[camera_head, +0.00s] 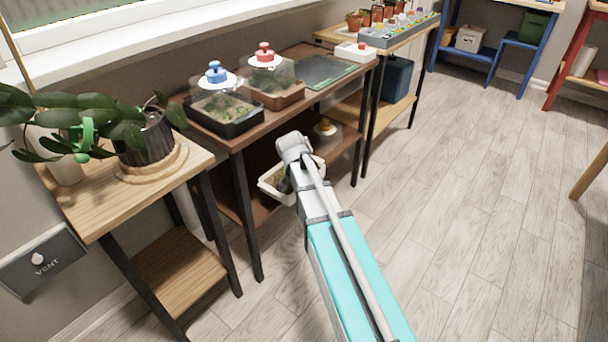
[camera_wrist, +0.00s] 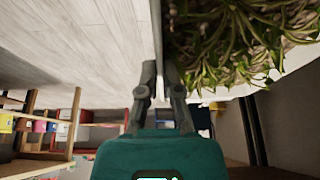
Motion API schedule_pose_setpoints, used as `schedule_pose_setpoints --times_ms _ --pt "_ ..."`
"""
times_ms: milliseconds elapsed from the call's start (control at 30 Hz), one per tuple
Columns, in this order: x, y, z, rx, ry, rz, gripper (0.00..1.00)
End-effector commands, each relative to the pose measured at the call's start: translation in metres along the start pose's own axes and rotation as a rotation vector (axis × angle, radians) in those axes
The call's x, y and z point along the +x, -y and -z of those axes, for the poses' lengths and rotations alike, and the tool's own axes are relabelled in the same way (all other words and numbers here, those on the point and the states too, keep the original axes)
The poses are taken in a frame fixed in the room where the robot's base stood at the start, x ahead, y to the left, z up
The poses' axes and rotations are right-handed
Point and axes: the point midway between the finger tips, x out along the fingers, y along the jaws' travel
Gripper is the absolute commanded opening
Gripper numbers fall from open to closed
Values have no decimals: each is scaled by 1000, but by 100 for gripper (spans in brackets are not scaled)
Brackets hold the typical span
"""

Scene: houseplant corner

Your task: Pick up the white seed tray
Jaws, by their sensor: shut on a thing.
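The white seed tray (camera_head: 267,188) shows in the head view beside the front of the dark brown shelf unit, below its top. Green leafy plants fill it. In the wrist view the tray's thin white wall (camera_wrist: 157,35) runs between my fingers, with the plants to the right of it. My gripper (camera_wrist: 162,92) is shut on this wall. In the head view my wrist and arm cover the right part of the tray and the fingertips are hidden. I cannot tell whether the tray touches the lower shelf.
On the shelf unit's top stand a black tray (camera_head: 222,124) with a blue-knobbed cover and a brown tray (camera_head: 282,98) with a red-knobbed cover. A wooden plant stand (camera_head: 90,212) with a potted plant is at left.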

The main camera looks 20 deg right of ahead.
Motion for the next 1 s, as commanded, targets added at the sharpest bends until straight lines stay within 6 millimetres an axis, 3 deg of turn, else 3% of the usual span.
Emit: schedule_pose_setpoints --times_ms 100,400,633,1000 --pt "-20 -27 -5 2 -1 0 0" --pt "-44 -68 -14 1 -1 0 0" --pt "-51 -82 -17 1 -1 0 0" --pt "-52 -84 -17 1 0 0 0"
